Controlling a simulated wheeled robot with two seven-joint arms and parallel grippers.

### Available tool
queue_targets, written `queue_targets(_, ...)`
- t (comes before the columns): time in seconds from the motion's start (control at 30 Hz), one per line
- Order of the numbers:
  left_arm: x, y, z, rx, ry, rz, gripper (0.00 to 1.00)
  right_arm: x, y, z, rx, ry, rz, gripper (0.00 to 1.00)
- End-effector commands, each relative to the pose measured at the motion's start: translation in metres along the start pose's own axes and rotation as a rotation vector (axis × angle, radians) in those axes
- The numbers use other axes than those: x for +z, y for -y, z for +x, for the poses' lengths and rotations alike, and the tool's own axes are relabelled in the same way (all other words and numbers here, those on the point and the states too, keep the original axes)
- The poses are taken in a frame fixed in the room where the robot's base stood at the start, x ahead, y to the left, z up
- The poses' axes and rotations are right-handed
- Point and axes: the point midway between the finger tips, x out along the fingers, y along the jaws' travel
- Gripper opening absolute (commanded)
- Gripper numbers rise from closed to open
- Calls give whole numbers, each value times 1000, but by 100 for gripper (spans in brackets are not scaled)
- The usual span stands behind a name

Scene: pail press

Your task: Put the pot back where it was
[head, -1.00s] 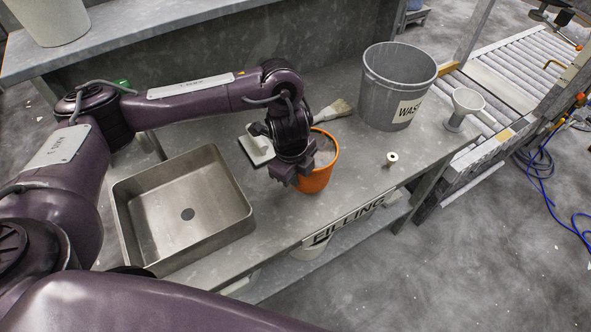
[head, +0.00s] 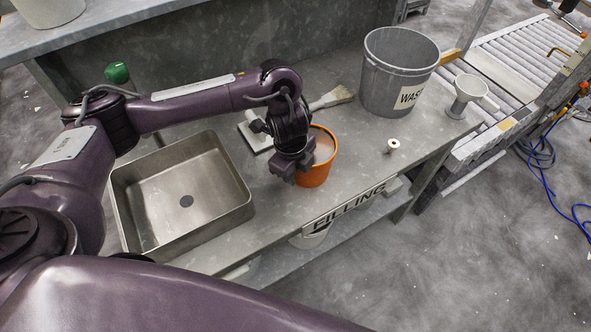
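The orange pot (head: 318,172) stands upright on the grey metal bench, right of the sink. Something pale shows inside its rim. My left gripper (head: 290,172) points down at the pot's left side and overlaps its rim in the head view. Its fingertips are small and dark, partly hidden by the gripper body, so I cannot tell whether they are apart or closed on the rim. My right gripper is out of view.
A metal sink (head: 215,212) lies to the left. A grey waste pail (head: 385,90), a funnel (head: 470,92), a brush (head: 335,97), a white-plated tool (head: 253,137) and a small white spool (head: 392,146) surround the pot. Bench space between pot and pail is clear.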

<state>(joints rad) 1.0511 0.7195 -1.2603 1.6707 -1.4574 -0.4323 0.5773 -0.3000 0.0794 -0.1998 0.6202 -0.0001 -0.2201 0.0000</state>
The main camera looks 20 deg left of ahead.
Motion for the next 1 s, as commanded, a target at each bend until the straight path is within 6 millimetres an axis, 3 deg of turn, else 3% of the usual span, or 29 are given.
queue_targets(0.27, 0, 2, -13, -3, 2, 3, 25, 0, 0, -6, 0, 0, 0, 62)
queue_targets(0.7, 1, 2, -98, -6, 3, 2, 25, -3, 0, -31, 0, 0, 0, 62)
queue_targets(1.0, 0, 0, -122, 0, 0, 1, 25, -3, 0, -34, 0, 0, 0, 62)
